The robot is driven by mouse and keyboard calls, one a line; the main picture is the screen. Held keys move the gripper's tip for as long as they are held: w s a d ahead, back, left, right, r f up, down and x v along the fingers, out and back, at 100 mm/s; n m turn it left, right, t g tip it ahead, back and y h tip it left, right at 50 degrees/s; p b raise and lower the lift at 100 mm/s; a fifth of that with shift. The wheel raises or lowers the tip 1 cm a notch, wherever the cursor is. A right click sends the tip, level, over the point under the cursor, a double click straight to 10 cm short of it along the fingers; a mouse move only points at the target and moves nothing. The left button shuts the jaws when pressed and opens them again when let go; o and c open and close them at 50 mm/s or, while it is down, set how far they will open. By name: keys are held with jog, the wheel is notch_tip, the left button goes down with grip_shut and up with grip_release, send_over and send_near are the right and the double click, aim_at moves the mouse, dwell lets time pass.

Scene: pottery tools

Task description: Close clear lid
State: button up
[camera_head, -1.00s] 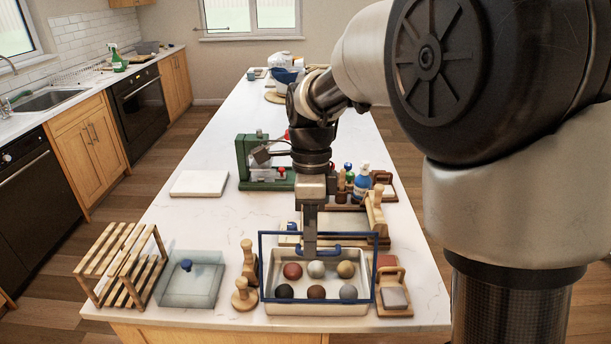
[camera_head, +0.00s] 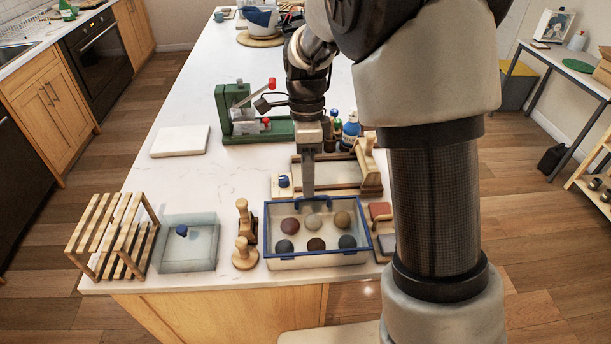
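The clear lid has a blue frame (camera_head: 268,228) and a blue handle (camera_head: 326,201) at its back edge. It lies over a pale tray (camera_head: 318,261) that holds several coloured balls in two rows. The frame looks flat or nearly flat on the tray's rim; a small gap cannot be ruled out. My gripper (camera_head: 309,192) points straight down at the handle, touching it or just behind it. Its fingers show as one narrow shape, so their opening is hidden.
A clear box with a blue knob (camera_head: 190,243) and a wooden rack (camera_head: 118,236) stand left. Wooden stamps (camera_head: 244,252) stand beside the tray. Wooden-handled blocks (camera_head: 381,212) crowd its right side. A green press (camera_head: 238,122) stands behind.

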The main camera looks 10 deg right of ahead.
jog(key=shift+r, duration=0.1)
notch_tip(320, 180, up, 17)
jog(key=w, duration=0.3)
jog(key=shift+p, duration=0.3)
jog(key=s+d+r+n+t, duration=0.2)
jog(key=s+n, duration=0.2)
jog(key=s, duration=0.1)
jog(key=s+d+r+n+t, duration=0.1)
jog(key=s+d+r+n, duration=0.1)
jog(key=s+n, duration=0.25)
jog(key=s+d+f+n+t, duration=0.3)
jog(key=s+f+n+t, duration=0.1)
jog(key=s+n, duration=0.6)
jog(key=shift+s+f+t, duration=0.3)
jog(key=shift+s+f, duration=0.4)
jog(key=shift+s, duration=0.3)
